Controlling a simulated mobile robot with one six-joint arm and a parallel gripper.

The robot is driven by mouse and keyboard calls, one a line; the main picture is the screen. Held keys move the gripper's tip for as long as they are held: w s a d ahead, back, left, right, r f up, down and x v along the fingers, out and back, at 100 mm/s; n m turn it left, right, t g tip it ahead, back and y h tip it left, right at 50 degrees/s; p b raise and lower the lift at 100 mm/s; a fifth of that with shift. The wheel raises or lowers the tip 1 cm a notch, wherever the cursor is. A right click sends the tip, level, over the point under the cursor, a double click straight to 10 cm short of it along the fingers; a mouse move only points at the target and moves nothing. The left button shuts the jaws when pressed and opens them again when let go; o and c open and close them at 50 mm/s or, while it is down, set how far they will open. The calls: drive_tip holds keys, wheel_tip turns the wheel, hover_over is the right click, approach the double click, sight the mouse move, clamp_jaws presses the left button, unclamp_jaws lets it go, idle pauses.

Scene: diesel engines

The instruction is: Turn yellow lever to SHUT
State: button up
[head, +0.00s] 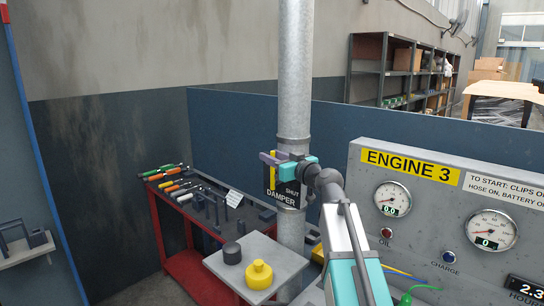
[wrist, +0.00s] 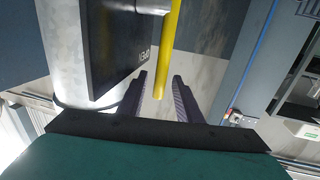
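The yellow lever (wrist: 172,45) comes down from the top of the wrist view, and its rounded end lies between the fingers of my gripper (wrist: 160,85). The fingers are open, with a visible gap on each side of the lever. In the head view my gripper (head: 268,158) is at the damper plate, and a strip of the lever (head: 272,178) shows upright just below the fingers. Part of the plate and lever is hidden behind my gripper. The plate (wrist: 110,45) also shows left of the lever in the wrist view.
A grey vertical pipe (head: 295,70) stands behind the plate. The ENGINE 3 panel (head: 450,215) with gauges is at right. A red tool cart (head: 185,262) and a small table (head: 255,250) with a yellow container (head: 259,275) are below left.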

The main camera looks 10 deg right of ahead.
clamp_jaws()
drive_tip(key=shift+a, duration=0.15)
drive_tip(key=shift+f, duration=0.1)
drive_tip(key=shift+b, duration=0.65)
